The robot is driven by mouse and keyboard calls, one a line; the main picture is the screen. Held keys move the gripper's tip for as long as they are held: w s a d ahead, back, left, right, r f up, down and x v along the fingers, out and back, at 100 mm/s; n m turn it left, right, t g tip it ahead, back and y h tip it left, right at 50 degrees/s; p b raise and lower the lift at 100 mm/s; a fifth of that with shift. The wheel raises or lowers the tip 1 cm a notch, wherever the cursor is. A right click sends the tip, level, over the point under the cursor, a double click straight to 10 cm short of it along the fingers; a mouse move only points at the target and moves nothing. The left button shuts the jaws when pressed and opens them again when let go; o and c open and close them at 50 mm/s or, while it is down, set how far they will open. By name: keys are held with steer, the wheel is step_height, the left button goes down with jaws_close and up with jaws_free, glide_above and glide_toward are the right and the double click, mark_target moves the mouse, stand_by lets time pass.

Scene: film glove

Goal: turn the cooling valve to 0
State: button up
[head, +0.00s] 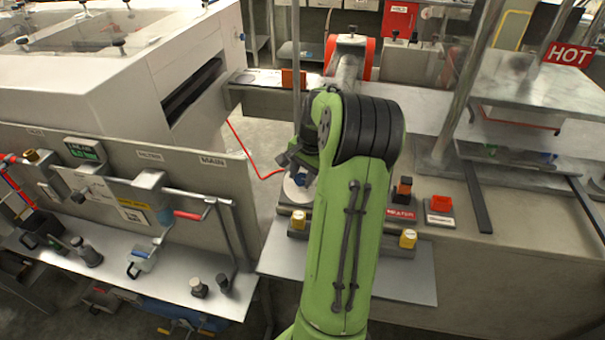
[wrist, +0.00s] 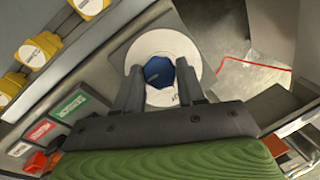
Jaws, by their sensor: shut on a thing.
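The cooling valve appears to be a blue knob (wrist: 158,72) on a round white dial (wrist: 163,41). In the head view the dial (head: 295,191) shows just left of my green arm, partly covered. My gripper (wrist: 160,78) is shut on the blue knob, one dark finger on each side. The dial's marks are mostly hidden or too small to read, so I cannot tell the setting. In the head view my gripper (head: 297,165) is largely hidden behind my arm.
Yellow-topped knobs (head: 408,239) stand close by on the panel. A red button (head: 440,203) and an orange-black switch (head: 404,188) lie to the right. A grey panel marked MAIN (head: 213,171) stands at left, and a HOT sign (head: 570,54) at far right.

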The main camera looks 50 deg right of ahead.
steer(key=n+p, duration=0.1)
steer(key=n+g+p, duration=0.1)
steer(key=n+p, duration=0.1)
steer(key=shift+w+a+r+g, duration=0.1)
steer(key=shift+w+r+g, duration=0.1)
steer(key=shift+g, duration=0.1)
steer(key=n+g+p, duration=0.1)
steer(key=n, duration=0.1)
steer(key=n+h+p, duration=0.1)
steer(key=n, duration=0.1)
steer(key=shift+w+g+p, duration=0.15)
steer(key=shift+g+p, duration=0.2)
steer(key=shift+g, duration=0.05)
steer(key=n+h+p, duration=0.1)
steer(key=n, duration=0.1)
steer(key=n+g+p, duration=0.1)
steer(key=n, duration=0.1)
steer(key=shift+w+a+f+g+h, duration=0.2)
steer(key=shift+g+h, duration=0.1)
steer(key=shift+h, duration=0.1)
steer(key=n+h, duration=0.1)
steer(key=n, duration=0.1)
steer(key=n+h+p, duration=0.1)
steer(key=n, duration=0.1)
steer(key=shift+a+n+g, duration=0.1)
steer(key=shift+n+g, duration=0.2)
steer(key=shift+n, duration=0.1)
steer(key=shift+f, duration=0.1)
steer(key=o, duration=1.1)
steer(key=shift+c, duration=0.2)
